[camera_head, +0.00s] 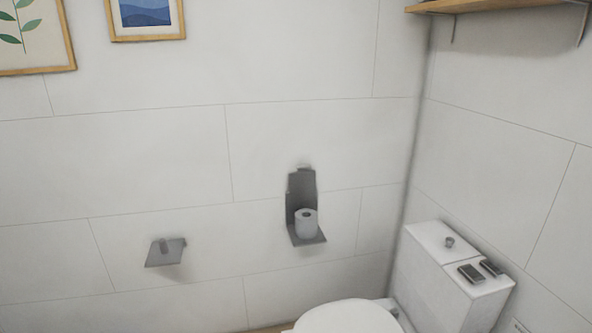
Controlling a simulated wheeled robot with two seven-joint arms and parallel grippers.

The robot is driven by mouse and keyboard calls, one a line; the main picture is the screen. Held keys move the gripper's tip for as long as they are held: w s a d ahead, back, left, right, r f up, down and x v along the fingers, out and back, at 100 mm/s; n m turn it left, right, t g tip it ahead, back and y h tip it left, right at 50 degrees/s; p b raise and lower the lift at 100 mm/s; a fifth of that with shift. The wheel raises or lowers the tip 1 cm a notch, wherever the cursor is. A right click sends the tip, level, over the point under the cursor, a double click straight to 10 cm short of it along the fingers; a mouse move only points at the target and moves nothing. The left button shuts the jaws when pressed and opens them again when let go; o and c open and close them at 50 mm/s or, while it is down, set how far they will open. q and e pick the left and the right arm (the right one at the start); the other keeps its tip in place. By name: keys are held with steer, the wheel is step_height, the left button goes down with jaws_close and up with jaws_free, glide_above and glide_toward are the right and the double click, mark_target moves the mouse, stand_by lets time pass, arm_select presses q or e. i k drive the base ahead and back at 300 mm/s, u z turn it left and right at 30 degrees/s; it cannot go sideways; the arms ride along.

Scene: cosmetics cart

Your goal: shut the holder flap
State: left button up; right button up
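A dark grey holder (314,239) is fixed on the wall, left of the toilet. Its flap (301,184) stands upright against the wall above it, so it looks open. A white toilet roll (306,224) stands on end on the holder's lower plate, in front of the flap. Neither of my grippers shows in the head view.
A toilet (347,317) with a white tank (452,275) stands at the lower right; small dark items (471,273) lie on the tank lid. Another grey wall fixture (165,252) is at the left. A wooden shelf (480,6) juts out at the upper right. The space before the holder looks clear.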

mark_target(302, 184)
steer(key=u, duration=0.9)
steer(key=i, duration=1.8)
steer(key=z, duration=0.6)
